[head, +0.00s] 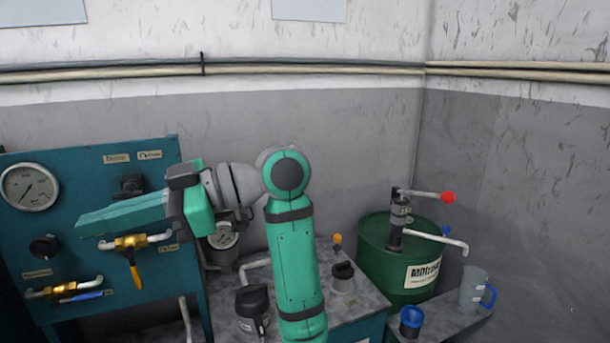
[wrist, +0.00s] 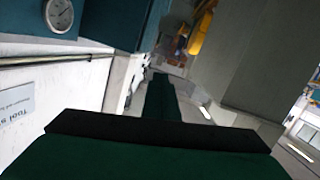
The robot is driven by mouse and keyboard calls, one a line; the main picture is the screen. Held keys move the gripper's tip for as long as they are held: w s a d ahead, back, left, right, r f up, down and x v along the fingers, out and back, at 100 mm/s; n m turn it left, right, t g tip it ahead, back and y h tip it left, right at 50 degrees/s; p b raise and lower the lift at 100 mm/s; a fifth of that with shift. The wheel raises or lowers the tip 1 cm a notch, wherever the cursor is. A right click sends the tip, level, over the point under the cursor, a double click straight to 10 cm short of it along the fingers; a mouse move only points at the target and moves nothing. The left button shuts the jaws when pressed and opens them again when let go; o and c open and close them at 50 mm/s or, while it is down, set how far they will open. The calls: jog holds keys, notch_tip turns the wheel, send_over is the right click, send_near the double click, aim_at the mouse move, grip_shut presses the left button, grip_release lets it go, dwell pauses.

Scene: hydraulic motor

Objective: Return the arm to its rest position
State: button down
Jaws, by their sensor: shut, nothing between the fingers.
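My green arm rises at the middle of the head view and bends left at a grey wrist. My gripper (head: 82,226) points left, raised in front of the teal panel (head: 80,180). It partly covers that panel. In the wrist view my gripper (wrist: 162,80) shows as a narrow dark green shape with its fingers together and nothing held. Whether it touches the panel cannot be told from these views.
The panel carries a round gauge (head: 30,187) and a yellow-handled valve (head: 131,252). A bench with black-capped parts stands beyond my arm. At right are a green drum (head: 385,263) with a hand pump (head: 400,220) and a clear jug (head: 474,288).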

jog(key=w+f+m+t+y, duration=0.1)
jog(key=w+f+m+t, duration=0.3)
jog(key=f, duration=0.4)
jog(key=w+d+f+m+t+y, duration=0.1)
jog(key=w+f+m+t, duration=0.2)
jog(key=w+f+m, duration=0.3)
jog(key=w+f+m+t+y, duration=0.1)
jog(key=w+f+m+t, duration=0.25)
jog(key=f, duration=0.55)
jog(key=s+d+f+m+t+h, duration=0.1)
jog(key=d+f+m+t+h, duration=0.25)
jog(key=f, duration=0.75)
jog(key=s+d+f+m+t+h, duration=0.1)
jog(key=d+f+m+t+h, duration=0.3)
jog(key=f, duration=0.7)
jog(key=s+d+f+m+t+h, duration=0.2)
jog(key=s+d+f+m+h, duration=0.45)
jog(key=s+d+f, duration=0.7)
jog(key=s+d+r+n+h, duration=0.2)
jog(key=s, duration=1)
jog(key=s+d+r+n+h, duration=0.1)
jog(key=s+d+r+h, duration=0.1)
jog(key=s, duration=1.1)
jog(key=shift+s+d+n, duration=0.2)
jog(key=shift+d+n, duration=0.15)
jog(key=shift+d, duration=0.1)
